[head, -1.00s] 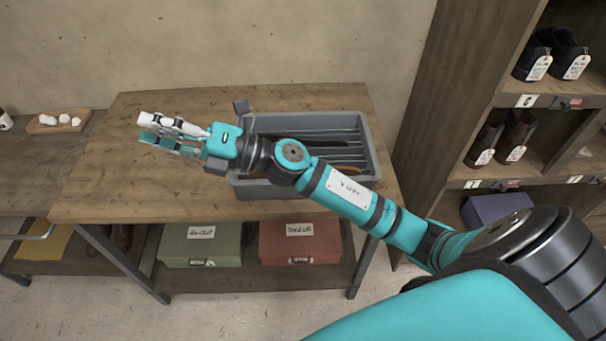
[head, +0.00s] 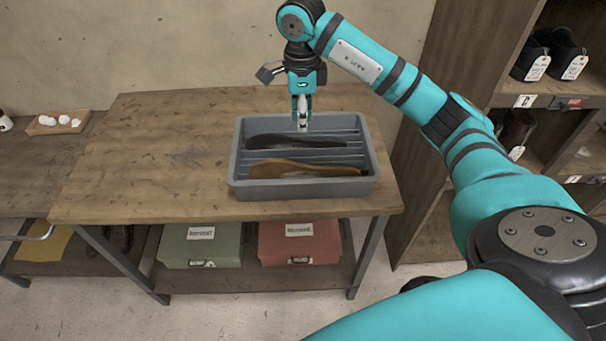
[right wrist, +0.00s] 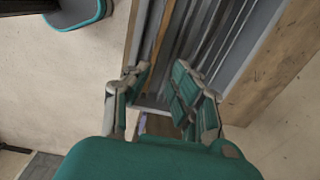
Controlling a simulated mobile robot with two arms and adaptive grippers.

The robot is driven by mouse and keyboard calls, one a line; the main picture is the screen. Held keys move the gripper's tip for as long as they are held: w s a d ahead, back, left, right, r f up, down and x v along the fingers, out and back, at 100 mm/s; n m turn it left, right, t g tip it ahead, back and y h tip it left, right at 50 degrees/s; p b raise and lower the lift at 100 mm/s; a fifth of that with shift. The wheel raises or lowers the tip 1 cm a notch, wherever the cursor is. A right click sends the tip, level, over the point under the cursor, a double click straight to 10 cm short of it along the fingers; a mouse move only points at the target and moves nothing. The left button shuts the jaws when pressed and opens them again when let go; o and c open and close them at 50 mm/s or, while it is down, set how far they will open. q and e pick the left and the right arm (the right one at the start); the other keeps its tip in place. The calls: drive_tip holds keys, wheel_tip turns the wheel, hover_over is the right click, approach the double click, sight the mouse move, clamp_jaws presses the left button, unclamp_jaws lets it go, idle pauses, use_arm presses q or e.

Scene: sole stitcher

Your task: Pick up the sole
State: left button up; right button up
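A grey slatted tray (head: 236,165) stands on the right half of the wooden bench. In it lie a dark sole (head: 280,141) at the back and a tan-brown sole (head: 285,169) at the front, both lengthwise left to right. My right gripper (head: 302,122) points down over the back part of the tray, by the dark sole; I cannot tell its exact height. In the right wrist view its fingers (right wrist: 160,80) are apart with nothing held between them, and the tray's slats (right wrist: 205,40) show beyond. My left gripper is not in view.
The bench top (head: 150,150) is clear left of the tray. A green box (head: 203,250) and a red box (head: 300,245) sit on the shelf below. A shoe rack (head: 440,110) stands at the right. A small board with white items (head: 58,124) lies far left.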

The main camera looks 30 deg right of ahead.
drive_tip(key=p, duration=0.3)
hover_over(302, 165)
wheel_tip(302, 165, down, 10)
drive_tip(key=shift+w+f, duration=0.1)
drive_tip(key=shift+f, duration=0.05)
wheel_tip(302, 165, down, 5)
drive_tip(key=p, duration=0.2)
drive_tip(key=shift+p, duration=0.3)
drive_tip(key=shift+f, duration=0.15)
clamp_jaws()
